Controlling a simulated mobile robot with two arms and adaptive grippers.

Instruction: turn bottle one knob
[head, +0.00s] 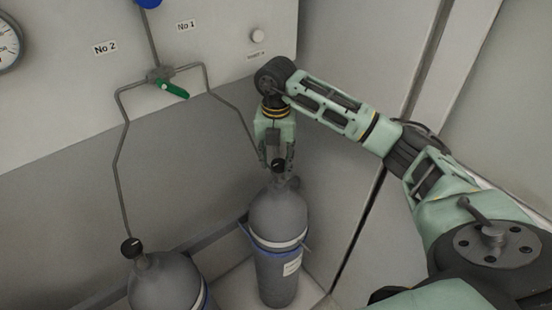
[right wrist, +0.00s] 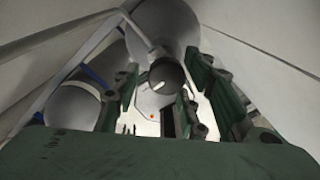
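Two grey gas bottles stand below the panel. The right bottle (head: 277,215) is upright, with a blue strap around it and a dark round knob (head: 278,165) on top. The left bottle (head: 165,284) also has a black knob (head: 131,247). My right gripper (head: 277,160) points down over the right bottle, with one finger on each side of its knob. In the right wrist view the knob (right wrist: 166,77), with a white mark, shows between the open fingers, with gaps on both sides. Contact cannot be seen. My left gripper is not in view.
A green valve handle (head: 173,89) sits on thin pipes leading down to the bottles. Walls stand close behind and to the right.

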